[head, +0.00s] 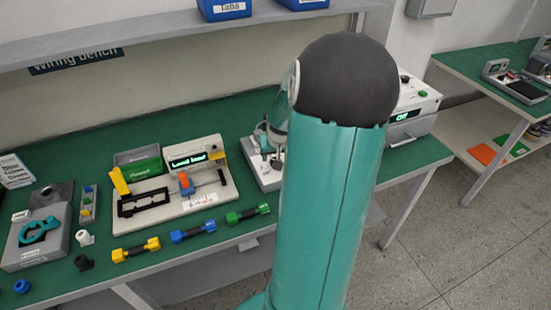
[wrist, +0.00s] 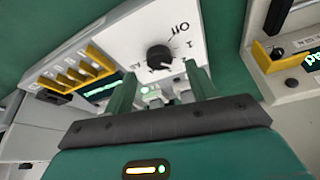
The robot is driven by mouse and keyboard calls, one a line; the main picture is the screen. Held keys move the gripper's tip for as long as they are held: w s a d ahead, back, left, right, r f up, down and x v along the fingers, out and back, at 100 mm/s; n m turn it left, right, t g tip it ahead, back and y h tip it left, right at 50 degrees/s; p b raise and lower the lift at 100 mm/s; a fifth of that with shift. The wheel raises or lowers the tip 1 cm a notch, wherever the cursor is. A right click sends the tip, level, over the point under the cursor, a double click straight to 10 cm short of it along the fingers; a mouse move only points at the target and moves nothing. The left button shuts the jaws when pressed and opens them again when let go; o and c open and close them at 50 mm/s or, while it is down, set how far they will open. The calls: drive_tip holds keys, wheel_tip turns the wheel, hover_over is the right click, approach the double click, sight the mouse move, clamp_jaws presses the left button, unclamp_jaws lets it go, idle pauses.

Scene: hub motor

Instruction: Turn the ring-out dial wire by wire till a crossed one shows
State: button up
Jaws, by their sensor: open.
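In the wrist view the dial, a round black knob (wrist: 158,57), sits on a white panel (wrist: 150,22) with printed marks around it, one reading Off. My gripper (wrist: 163,82) is open, its two green fingers apart just short of the knob. Nothing shows between them but the panel and small greenish lights. A lit green display (wrist: 102,90) and a row of yellow slots (wrist: 72,72) lie left of the knob. I cannot read that display. In the head view my arm hides most of this area, and I cannot make out the knob there.
Left of my arm stands a board with a "Load lead" display (head: 188,160). Yellow (head: 137,250), blue (head: 194,231) and green (head: 248,214) handled pieces lie along the bench front. A white box with an "Off" display (head: 406,115) stands right of my arm.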

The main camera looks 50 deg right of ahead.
sight(274, 158)
drive_tip(key=shift+x, duration=1.95)
drive_tip(key=shift+d, duration=0.1)
drive_tip(key=c, duration=1)
drive_tip(key=shift+m, duration=0.4)
drive_tip(key=shift+w+m+g+h, duration=0.2)
drive_tip(key=shift+m+g+h, duration=0.25)
drive_tip(key=shift+m, duration=0.65)
drive_tip(key=shift+m+g+h, duration=0.35)
drive_tip(key=shift+m+g, duration=0.4)
drive_tip(key=shift+m, duration=1.55)
